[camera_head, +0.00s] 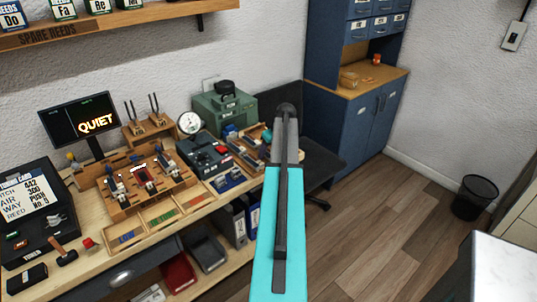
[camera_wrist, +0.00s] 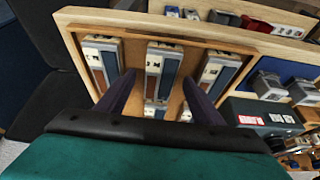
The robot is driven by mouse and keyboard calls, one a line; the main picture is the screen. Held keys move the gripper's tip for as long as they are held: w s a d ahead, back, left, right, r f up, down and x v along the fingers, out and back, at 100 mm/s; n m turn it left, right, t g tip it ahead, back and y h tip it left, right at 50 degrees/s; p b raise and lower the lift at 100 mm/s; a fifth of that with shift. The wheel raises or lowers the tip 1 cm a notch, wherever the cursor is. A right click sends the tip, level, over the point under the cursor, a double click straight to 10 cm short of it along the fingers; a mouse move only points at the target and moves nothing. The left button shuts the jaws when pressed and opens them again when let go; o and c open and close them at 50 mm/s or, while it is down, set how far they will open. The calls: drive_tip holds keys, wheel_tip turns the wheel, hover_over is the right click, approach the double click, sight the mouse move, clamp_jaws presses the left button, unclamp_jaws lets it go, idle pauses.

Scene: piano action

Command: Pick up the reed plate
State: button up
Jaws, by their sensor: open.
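In the wrist view my gripper (camera_wrist: 159,78) is open, with its two dark fingers apart over a wooden tray (camera_wrist: 75,52). The tray holds several reed plates, each with a pale metal end and long blue and brown strips. One reed plate (camera_wrist: 161,68) lies between the fingertips, another (camera_wrist: 103,62) to the left and another (camera_wrist: 217,72) to the right. I see nothing held, and cannot tell whether the fingers touch a plate. The near part of the tray is hidden by my gripper body. In the head view my arm covers part of the tray (camera_head: 243,158).
Right of the tray stands a dark green box (camera_wrist: 262,118); beyond it are blue and grey parts in a wooden rack (camera_wrist: 292,70). In the head view a dark chair (camera_head: 318,160) stands near the bench end, and a screen (camera_head: 79,117) reads QUIET.

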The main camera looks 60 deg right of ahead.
drive_tip(key=shift+w+f, duration=0.2)
drive_tip(key=shift+f, duration=0.2)
drive_tip(key=c, duration=1.2)
